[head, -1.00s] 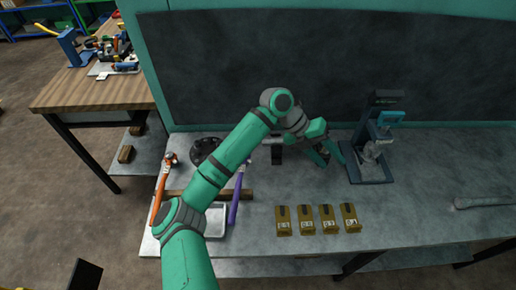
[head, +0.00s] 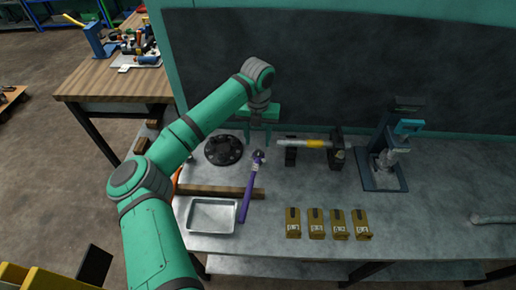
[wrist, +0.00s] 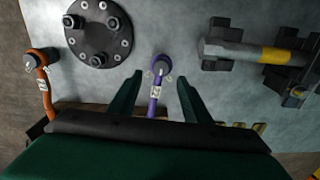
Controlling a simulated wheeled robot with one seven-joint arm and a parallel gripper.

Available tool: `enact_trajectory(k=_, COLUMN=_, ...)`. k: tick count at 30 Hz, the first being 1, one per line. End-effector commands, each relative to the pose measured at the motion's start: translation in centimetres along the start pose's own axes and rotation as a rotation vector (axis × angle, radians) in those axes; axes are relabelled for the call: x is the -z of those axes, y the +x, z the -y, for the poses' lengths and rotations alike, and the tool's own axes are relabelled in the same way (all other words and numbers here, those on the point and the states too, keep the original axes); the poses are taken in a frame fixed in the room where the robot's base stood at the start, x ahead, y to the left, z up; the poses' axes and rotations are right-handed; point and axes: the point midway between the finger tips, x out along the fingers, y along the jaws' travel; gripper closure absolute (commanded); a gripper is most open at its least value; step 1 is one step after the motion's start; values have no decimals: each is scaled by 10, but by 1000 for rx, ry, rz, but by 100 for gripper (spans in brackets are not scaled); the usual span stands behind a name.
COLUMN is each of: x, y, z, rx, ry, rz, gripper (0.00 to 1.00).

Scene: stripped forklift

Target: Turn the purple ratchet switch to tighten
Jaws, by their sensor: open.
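The purple ratchet (head: 248,190) lies on the grey bench with its head at the far end and its handle toward the front edge. In the wrist view, the ratchet's round head (wrist: 160,66) carries a small light switch on top, and the purple handle runs down below it. My gripper (head: 258,138) is open and empty, pointing down just behind the ratchet head. In the wrist view my two green fingers (wrist: 157,80) stand apart on either side of the ratchet, with the head between and beyond their tips. Which way the switch is set is too small to tell.
A black bolted flange (head: 223,150) is left of the ratchet, and an orange ratchet (wrist: 41,72) lies farther left. A grey and yellow cylinder (head: 305,143) rests on black blocks at right. A metal tray (head: 212,214), several tan packs (head: 315,223) and a dark stand (head: 385,175) are nearby.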

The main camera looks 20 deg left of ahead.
Motion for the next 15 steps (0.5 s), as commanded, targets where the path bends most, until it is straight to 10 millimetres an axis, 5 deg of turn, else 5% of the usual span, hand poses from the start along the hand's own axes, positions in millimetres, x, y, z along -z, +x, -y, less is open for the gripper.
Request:
enact_trajectory(k=6, x=0, y=36, z=2, rx=3, ry=1, rz=-2, gripper=56)
enact_trajectory(k=15, x=0, y=56, z=2, rx=1, ry=2, rz=-1, gripper=56)
